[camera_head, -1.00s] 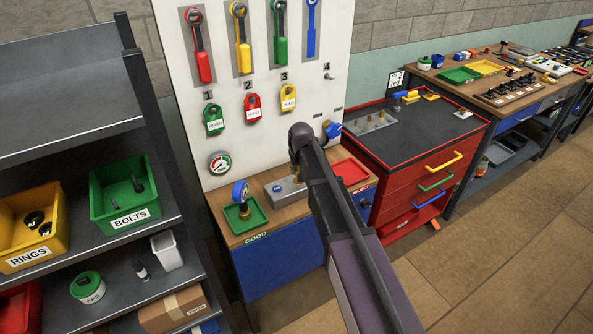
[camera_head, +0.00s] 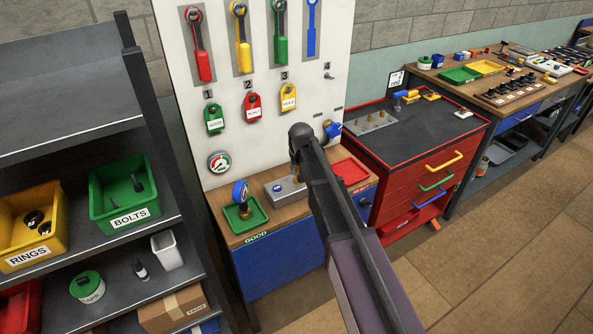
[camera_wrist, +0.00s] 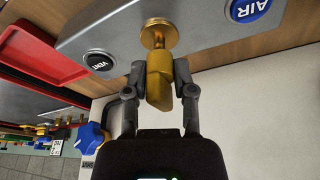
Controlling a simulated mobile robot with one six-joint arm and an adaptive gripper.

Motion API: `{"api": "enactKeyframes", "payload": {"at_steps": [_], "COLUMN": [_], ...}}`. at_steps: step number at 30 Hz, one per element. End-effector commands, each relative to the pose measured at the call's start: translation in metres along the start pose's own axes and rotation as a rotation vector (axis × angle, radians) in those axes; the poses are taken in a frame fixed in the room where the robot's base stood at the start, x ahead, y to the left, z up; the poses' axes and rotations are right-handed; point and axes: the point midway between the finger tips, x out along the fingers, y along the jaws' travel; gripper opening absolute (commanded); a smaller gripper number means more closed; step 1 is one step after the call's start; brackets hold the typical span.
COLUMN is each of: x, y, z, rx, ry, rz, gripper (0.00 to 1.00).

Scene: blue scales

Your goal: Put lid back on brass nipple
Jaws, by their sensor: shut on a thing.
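In the wrist view, my gripper (camera_wrist: 160,80) is shut on a yellow piece (camera_wrist: 160,72), which looks like the lid, with one finger on each side. The brass nipple (camera_wrist: 158,33) with its round flange is on the grey block (camera_wrist: 110,30), directly in line with the yellow piece. The two touch or overlap in this view; I cannot tell how far the lid is seated. In the head view, the grey block (camera_head: 285,193) sits on the wooden bench, and my arm hides most of the lid and nipple.
The block carries a black VENT button (camera_wrist: 99,62) and a blue AIR button (camera_wrist: 246,7). A green tray (camera_head: 258,217) with a blue-faced gauge (camera_head: 240,190) is left of the block, and a red tray (camera_head: 350,171) is right. A white tool panel (camera_head: 270,60) stands close behind.

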Motion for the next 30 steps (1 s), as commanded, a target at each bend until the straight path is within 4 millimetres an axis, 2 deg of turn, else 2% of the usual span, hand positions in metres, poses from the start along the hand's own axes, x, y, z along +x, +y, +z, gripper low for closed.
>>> {"api": "enactKeyframes", "payload": {"at_steps": [27,28,30], "x": [0.0007,0.0007,0.0007], "y": [-0.0001,-0.0001,-0.0002], "z": [0.0002,0.0002,0.0002], "rx": [0.000,0.000,0.000], "ry": [0.000,0.000,0.000], "rz": [0.000,0.000,0.000], "gripper": [0.14,0.37,0.58]}}
